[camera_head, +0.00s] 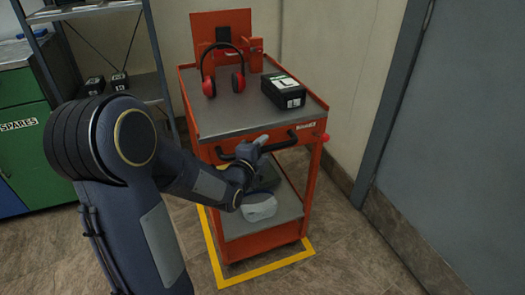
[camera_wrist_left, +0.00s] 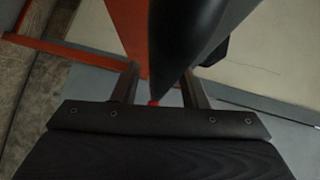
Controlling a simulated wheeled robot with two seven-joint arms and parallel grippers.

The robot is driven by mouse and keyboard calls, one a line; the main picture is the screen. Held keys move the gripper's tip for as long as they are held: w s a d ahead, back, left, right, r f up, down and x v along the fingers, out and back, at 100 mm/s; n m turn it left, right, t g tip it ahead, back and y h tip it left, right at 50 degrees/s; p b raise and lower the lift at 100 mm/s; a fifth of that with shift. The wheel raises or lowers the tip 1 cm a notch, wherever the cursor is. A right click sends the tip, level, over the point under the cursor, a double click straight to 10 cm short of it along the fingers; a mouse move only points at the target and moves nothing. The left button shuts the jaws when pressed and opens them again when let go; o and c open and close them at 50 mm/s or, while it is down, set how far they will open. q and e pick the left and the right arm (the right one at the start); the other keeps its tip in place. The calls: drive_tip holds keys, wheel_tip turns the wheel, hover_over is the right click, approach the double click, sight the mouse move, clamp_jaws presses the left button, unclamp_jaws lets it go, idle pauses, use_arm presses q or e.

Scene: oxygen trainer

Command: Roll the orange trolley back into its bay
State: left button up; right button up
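The orange trolley (camera_head: 305,185) stands upright with a grey top and a lower shelf. A yellow floor outline (camera_head: 262,271) shows along its left and near sides; the far sides are hidden. The black handle (camera_head: 285,141) is on the trolley's near face. My left gripper (camera_head: 262,141) is at the middle of this handle. In the left wrist view, my two fingers (camera_wrist_left: 160,78) stand apart, with the dark handle bar (camera_wrist_left: 180,30) reaching between them. A gap shows beside the left finger; contact with the right finger cannot be told. My right gripper is not in view.
Red headphones (camera_head: 209,84) and a black box (camera_head: 283,91) lie on the trolley top. A grey-white item (camera_head: 260,208) is on the lower shelf. A wall and grey door (camera_head: 465,130) are at right; a green cabinet (camera_head: 25,145) and shelf rack are at left.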

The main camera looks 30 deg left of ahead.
use_arm(q)
clamp_jaws()
idle(0.4)
